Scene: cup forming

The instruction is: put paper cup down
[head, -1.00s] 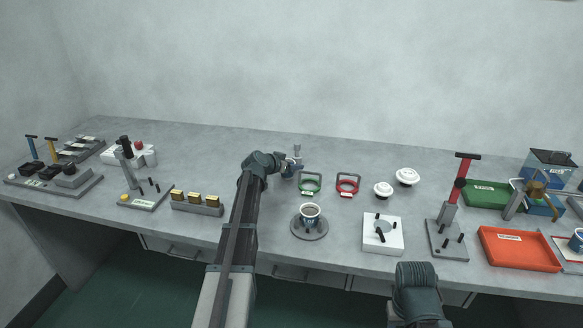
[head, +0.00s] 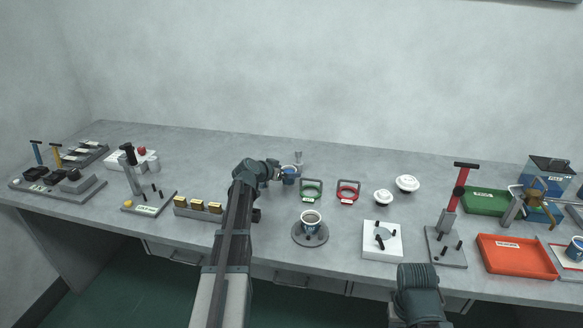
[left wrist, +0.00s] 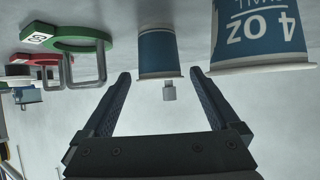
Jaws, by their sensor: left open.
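A blue paper cup with a white rim (head: 289,177) stands upright on the grey table, just right of my left gripper (head: 276,172). In the left wrist view a blue cup (left wrist: 158,52) lies ahead between the open fingers (left wrist: 160,80), apart from them. A second, larger-looking cup marked "4 oz" (left wrist: 262,35) is close on the right in that view; I cannot tell which head-view cup it is. Another cup (head: 311,220) stands on a round grey base (head: 311,238). The right gripper is out of view.
A small grey post (head: 298,157) stands behind the cup. Green (head: 311,191) and red (head: 348,192) ring holders are to the right, white lids (head: 407,183) farther right. A block with brass pieces (head: 198,207) lies left of my arm. The back of the table is clear.

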